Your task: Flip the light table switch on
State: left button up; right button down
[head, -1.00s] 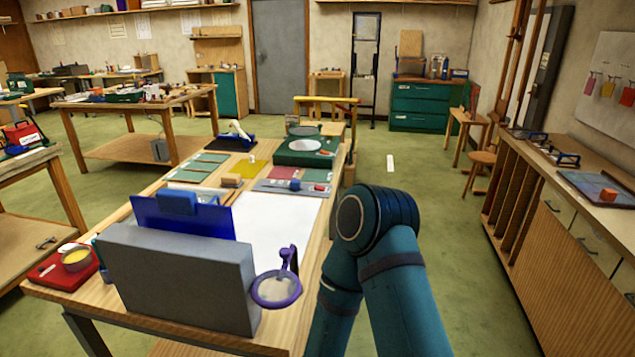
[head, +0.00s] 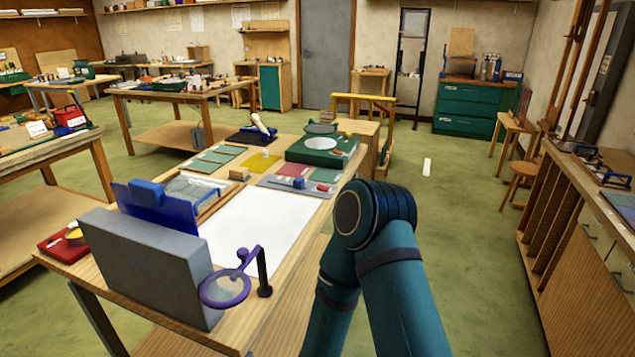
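A wooden workbench (head: 238,334) runs away from me through the middle of the head view. A flat white panel (head: 262,225) lies on its top; it may be the light table's surface, but I cannot tell for sure. I cannot make out any switch. A grey upright block (head: 150,268) and a blue board (head: 157,212) stand at the near end and hide part of the top. A teal arm of mine (head: 375,225) rises to the right of the bench. Neither gripper is in view.
A purple-rimmed magnifier (head: 227,287) stands at the bench's near right corner. A green case (head: 321,150) and coloured glass sheets lie farther back. A wooden cabinet (head: 560,230) lines the right side. Green floor (head: 455,250) is clear between bench and cabinet.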

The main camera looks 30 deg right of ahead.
aim_at(320, 188)
jog(key=k+l+u, duration=0.1)
jog(key=l+u, duration=0.3)
jog(key=l, duration=0.55)
jog(key=i+l+u, duration=0.15)
jog(key=l+u, duration=0.25)
jog(key=l, duration=1.1)
jog(key=k+l+u, duration=0.1)
jog(key=l+u, duration=0.25)
jog(key=l, duration=1.1)
